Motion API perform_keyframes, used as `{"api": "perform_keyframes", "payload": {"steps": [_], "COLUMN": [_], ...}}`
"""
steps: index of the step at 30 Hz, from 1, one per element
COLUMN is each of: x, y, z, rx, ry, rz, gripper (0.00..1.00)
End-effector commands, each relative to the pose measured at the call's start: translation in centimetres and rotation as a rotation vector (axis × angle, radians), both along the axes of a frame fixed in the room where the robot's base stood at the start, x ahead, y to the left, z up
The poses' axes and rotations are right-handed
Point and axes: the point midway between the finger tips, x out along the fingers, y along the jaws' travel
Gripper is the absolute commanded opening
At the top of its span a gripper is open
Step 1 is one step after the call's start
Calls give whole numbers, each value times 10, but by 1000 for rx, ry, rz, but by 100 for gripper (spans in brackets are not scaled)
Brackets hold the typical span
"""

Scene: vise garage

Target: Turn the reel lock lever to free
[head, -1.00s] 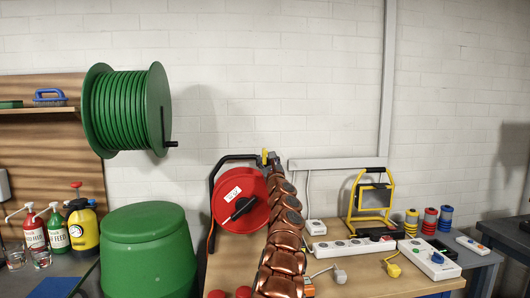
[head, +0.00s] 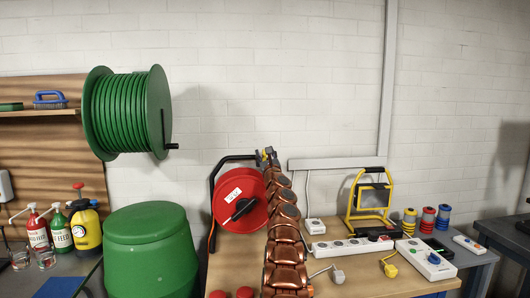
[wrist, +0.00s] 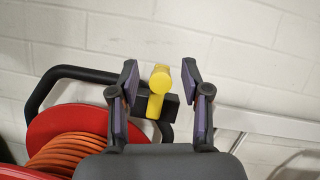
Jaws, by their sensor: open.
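The red cable reel (head: 226,212) with a black crank stands on the wooden bench, inside a black tube frame. Its lock lever appears as a yellow piece on a black block at the frame's top; the lever (wrist: 161,78) is clear in the wrist view, standing upright. In the head view my gripper (head: 267,156) is at the top right of the reel frame, mostly masked by my copper arm. In the wrist view my gripper (wrist: 160,82) is open, one finger on each side of the lever, with visible gaps. Orange cable (wrist: 72,155) shows at lower left.
A green hose reel (head: 128,112) hangs on the wall at left, above a green drum (head: 146,250). Power strips (head: 350,248), a yellow work lamp (head: 371,203) and several coloured spools (head: 427,218) lie to the right. The wall above the reel is clear.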

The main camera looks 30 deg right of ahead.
Motion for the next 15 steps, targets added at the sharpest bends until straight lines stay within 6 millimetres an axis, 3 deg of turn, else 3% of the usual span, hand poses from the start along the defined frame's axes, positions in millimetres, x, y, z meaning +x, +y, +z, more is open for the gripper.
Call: {"api": "perform_keyframes", "payload": {"steps": [15], "x": [2], "y": [-2], "z": [0], "rx": [3], "ry": [0], "rz": [0], "gripper": [44]}}
